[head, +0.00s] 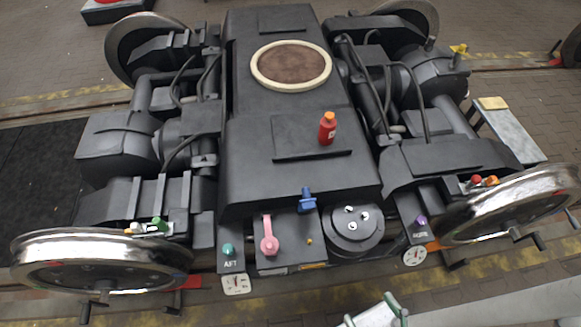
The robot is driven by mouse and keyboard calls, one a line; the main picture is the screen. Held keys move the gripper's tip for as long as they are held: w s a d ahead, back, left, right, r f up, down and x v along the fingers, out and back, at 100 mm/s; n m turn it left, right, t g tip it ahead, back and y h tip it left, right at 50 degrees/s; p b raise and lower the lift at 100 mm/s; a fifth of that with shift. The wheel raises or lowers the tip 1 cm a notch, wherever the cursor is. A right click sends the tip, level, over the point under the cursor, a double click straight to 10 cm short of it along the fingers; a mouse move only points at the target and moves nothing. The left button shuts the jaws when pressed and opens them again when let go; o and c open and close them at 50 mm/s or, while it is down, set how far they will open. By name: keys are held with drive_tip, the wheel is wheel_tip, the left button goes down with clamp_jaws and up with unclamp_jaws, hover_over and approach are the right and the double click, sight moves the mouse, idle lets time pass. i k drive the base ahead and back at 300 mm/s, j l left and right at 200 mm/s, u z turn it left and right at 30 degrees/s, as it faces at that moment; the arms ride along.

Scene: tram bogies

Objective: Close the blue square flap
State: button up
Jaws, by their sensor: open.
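A small blue part (307,202) is at the front edge of the dark bogie frame, just right of the picture's middle. It looks like the blue flap, with a squarish lower plate and a narrower piece standing up at its top. It is too small to tell how far open it is. It sits above a dark box face (290,255) with a small yellow knob. My gripper is not in view, and nothing touches the blue part.
A pink lever (269,240) is close left of the blue part; a round dark housing (355,232) is close right. A red bottle (327,129) stands on the frame behind. Shiny wheels (100,258) flank the front. A white and green object (375,314) is at the bottom edge.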

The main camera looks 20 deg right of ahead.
sight(307, 203)
drive_tip(key=l+u, duration=0.15)
drive_tip(key=u, duration=0.3)
drive_tip(key=l+u, duration=0.15)
drive_tip(key=u, duration=0.3)
drive_tip(key=k+l+u, duration=0.1)
drive_tip(key=u, duration=0.4)
drive_tip(key=k+u, duration=0.1)
drive_tip(key=u, duration=0.35)
drive_tip(key=k+l+u, duration=0.1)
drive_tip(key=u, duration=0.35)
drive_tip(key=k+l+z, duration=0.15)
drive_tip(key=k+z, duration=0.15)
drive_tip(key=k, duration=0.25)
drive_tip(key=k+z, duration=0.15)
drive_tip(key=z, duration=0.25)
drive_tip(key=k+z, duration=0.2)
drive_tip(key=z, duration=0.15)
drive_tip(key=k+z, duration=0.15)
drive_tip(key=z, duration=0.25)
drive_tip(key=k+j+z, duration=0.2)
drive_tip(key=l, duration=0.1)
